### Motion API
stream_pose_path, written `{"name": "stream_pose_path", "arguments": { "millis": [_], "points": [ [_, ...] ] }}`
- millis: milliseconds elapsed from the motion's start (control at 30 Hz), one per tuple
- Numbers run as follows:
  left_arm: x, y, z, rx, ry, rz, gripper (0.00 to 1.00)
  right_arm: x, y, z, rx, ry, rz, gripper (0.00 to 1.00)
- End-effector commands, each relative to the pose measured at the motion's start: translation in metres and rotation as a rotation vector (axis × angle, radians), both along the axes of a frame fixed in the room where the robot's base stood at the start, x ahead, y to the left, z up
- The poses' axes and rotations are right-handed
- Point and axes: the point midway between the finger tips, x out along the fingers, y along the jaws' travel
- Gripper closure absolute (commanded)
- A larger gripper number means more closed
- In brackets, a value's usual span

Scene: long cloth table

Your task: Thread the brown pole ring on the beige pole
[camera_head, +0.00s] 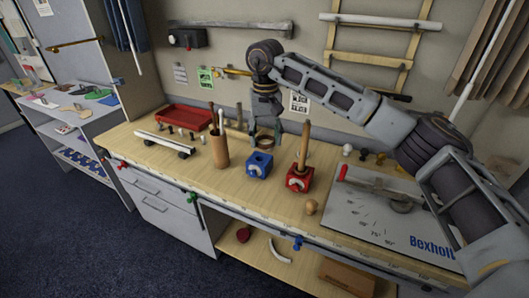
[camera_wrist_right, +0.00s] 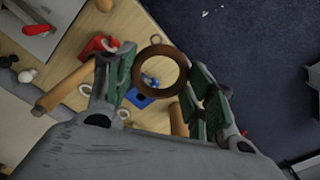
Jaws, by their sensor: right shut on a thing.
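The brown pole ring (camera_head: 266,146) is in my right gripper (camera_head: 265,134), above the table behind the blue block. In the right wrist view the ring (camera_wrist_right: 160,94) is between the two green-padded fingers of the right gripper (camera_wrist_right: 162,85), its hole open to view. The beige pole (camera_head: 304,147) stands upright in a red block (camera_head: 298,179), right of the ring and apart from it. The pole also shows in the right wrist view (camera_wrist_right: 64,88), left of the gripper. My left gripper is not in view.
A blue block (camera_head: 259,165) stands left of the red block. A brown cylinder (camera_head: 219,150) stands further left. A wooden ball (camera_head: 311,207) lies near the front edge. A marked board (camera_head: 365,215) fills the right, and a red tray (camera_head: 187,117) the back left.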

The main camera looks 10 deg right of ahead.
Motion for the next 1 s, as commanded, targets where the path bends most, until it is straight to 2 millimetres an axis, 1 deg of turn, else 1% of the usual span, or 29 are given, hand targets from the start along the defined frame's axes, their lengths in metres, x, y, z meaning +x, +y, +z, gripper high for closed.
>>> {"name": "stream_pose_path", "arguments": {
  "millis": [33, 100, 200, 300, 367, 500, 633, 800, 900, 1000],
  "points": [
    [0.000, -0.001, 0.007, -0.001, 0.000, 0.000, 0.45, -0.002, -0.001, 0.018, -0.001, -0.004, -0.001, 0.60],
    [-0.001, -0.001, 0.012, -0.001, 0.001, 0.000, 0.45, -0.006, -0.001, 0.035, -0.001, -0.003, -0.006, 0.60],
    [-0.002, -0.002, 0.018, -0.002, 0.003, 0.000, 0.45, -0.015, -0.002, 0.056, -0.001, -0.004, -0.017, 0.60],
    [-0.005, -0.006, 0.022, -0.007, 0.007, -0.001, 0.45, -0.028, -0.002, 0.070, -0.002, -0.002, -0.039, 0.60],
    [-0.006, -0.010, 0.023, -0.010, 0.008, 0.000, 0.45, -0.035, -0.002, 0.073, -0.002, -0.001, -0.053, 0.60],
    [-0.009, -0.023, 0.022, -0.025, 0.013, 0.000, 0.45, -0.052, -0.002, 0.068, -0.002, 0.000, -0.088, 0.60],
    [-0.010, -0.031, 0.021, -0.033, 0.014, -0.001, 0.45, -0.069, -0.001, 0.064, -0.002, 0.000, -0.126, 0.60],
    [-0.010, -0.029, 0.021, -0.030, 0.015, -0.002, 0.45, -0.095, -0.001, 0.060, -0.002, 0.000, -0.193, 0.60],
    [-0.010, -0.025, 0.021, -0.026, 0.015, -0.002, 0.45, -0.106, -0.002, 0.059, -0.002, -0.001, -0.239, 0.60],
    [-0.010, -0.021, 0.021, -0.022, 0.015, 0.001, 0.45, -0.114, -0.003, 0.059, -0.001, 0.000, -0.278, 0.60]
  ]
}}
